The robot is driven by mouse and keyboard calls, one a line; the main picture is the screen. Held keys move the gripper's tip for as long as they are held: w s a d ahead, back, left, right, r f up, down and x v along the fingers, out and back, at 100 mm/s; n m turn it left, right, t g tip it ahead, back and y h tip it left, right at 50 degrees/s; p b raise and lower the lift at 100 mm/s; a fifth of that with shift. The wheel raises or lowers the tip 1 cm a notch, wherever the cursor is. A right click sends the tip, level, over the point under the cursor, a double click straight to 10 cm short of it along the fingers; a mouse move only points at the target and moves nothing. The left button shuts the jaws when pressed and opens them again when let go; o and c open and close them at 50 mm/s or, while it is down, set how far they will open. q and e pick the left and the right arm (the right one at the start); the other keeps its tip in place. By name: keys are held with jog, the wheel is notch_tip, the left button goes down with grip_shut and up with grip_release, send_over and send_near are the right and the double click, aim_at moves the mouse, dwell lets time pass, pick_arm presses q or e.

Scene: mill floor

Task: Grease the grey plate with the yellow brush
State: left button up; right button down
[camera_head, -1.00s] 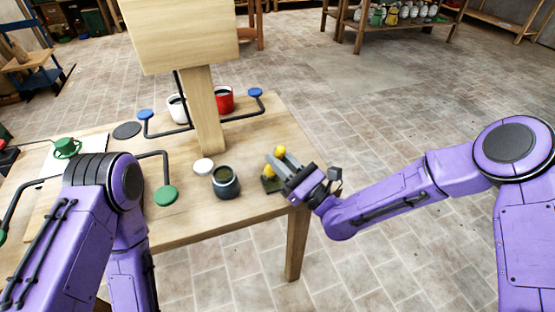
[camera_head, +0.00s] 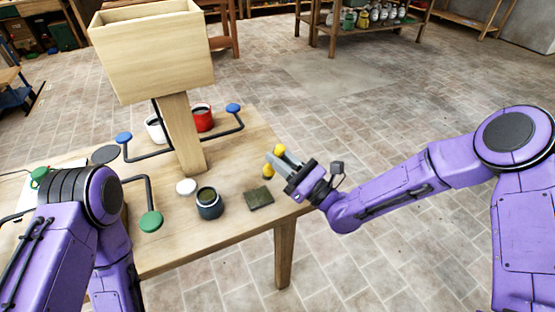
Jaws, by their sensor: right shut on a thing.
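The yellow brush (camera_head: 279,150) is held across the fingertips of my right gripper (camera_head: 277,162). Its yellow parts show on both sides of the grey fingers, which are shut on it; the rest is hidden. The right gripper is above the right end of the wooden table, beyond the dark square pad (camera_head: 259,197) and apart from it. A flat round dark grey plate (camera_head: 106,154) lies at the table's left, behind my left arm. An open dark jar (camera_head: 209,205) stands near the front edge. My left gripper is not in view; only its purple arm shows.
A wooden post with a box top (camera_head: 152,55) rises from the table (camera_head: 235,227). Bent black levers carry blue knobs (camera_head: 233,107) and a green knob (camera_head: 151,221). A red cup (camera_head: 202,119), a white cup (camera_head: 155,129) and a white disc (camera_head: 186,187) stand near the post.

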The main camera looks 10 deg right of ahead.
aim_at(280, 146)
notch_tip(280, 146, up, 2)
jog(key=shift+p, duration=0.6)
jog(key=shift+r+p, duration=0.6)
jog(key=shift+r, duration=0.15)
jog(key=shift+f, duration=0.1)
